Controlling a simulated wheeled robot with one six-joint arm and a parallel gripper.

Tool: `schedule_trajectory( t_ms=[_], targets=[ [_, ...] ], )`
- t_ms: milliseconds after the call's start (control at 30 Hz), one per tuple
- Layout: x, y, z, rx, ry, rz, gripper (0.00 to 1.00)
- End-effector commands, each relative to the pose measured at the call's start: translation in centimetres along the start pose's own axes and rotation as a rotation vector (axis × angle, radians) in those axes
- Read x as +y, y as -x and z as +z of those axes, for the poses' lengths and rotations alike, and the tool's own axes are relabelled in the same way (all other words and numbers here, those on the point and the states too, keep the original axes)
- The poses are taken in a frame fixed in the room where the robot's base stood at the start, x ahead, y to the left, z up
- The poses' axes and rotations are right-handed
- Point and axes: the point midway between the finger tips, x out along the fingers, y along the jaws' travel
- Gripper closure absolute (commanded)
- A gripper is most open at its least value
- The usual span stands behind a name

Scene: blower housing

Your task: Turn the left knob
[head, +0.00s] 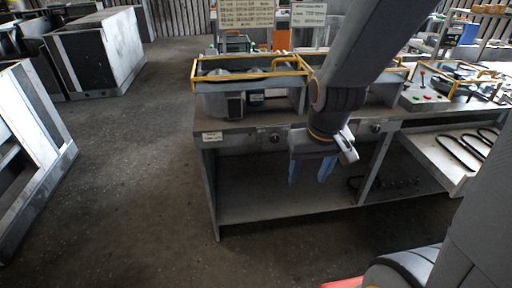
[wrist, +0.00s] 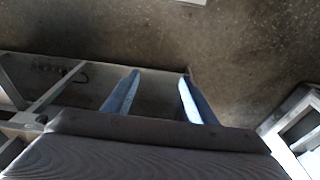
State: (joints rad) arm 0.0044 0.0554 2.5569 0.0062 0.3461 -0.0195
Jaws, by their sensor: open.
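The left knob (head: 275,137) is a small dark round knob on the front panel of the grey workbench (head: 240,142). A second knob (head: 376,128) sits further right on the same panel. My gripper (head: 309,174) hangs fingers down, to the right of and lower than the left knob in the head view. Its two blue fingers are apart with nothing between them. In the wrist view my gripper (wrist: 158,80) shows both fingers spread over the bench's lower shelf and the floor. I cannot make out either knob in the wrist view.
A blower housing with a yellow frame (head: 250,75) stands on the bench top. Below is an open lower shelf (head: 260,205). A side table (head: 455,150) with dark loops adjoins at right. Grey cabinets (head: 100,50) stand at far left. The floor left of the bench is clear.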

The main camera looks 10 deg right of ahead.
Motion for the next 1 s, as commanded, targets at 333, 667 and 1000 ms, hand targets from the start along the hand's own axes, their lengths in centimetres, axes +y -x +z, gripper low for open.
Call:
schedule_trajectory(
  t_ms=[333, 667, 1000],
  targets=[
    [0.3, -11.9, -11.7, 0.445, 0.079, 0.023, 0.48],
    [0.3, -18.3, -19.8, 0.939, 0.161, 0.092, 0.48],
    [0.3, -19.4, -21.3, 1.314, 0.206, 0.173, 0.48]
  ],
)
